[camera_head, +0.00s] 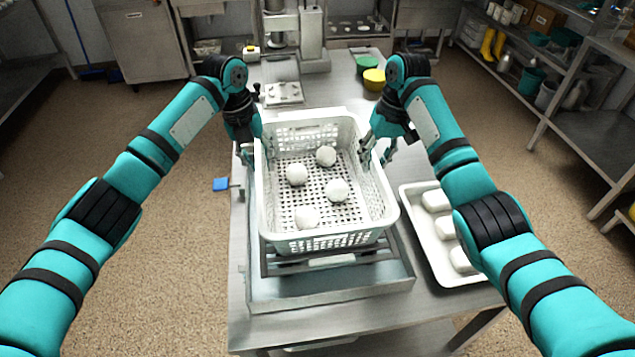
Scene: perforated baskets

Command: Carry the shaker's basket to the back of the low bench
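A white perforated basket (262,200) sits upright on the metal frame of the shaker (330,285) on the steel bench. Several white round balls, one of them near the basket's front (307,217), lie on its floor. My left gripper (257,150) is at the basket's left rim, toward the back, with its fingers apart on either side of the rim. My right gripper (377,152) is at the right rim, with one finger inside and one outside, spread apart. Contact with the rim is hard to make out.
A white tray of pale blocks (412,205) lies right of the shaker. Behind the basket are a small metal plate device (283,93), green (366,63) and yellow (374,79) tubs, and a tall machine (310,35). A blue item (221,184) sits by the left edge.

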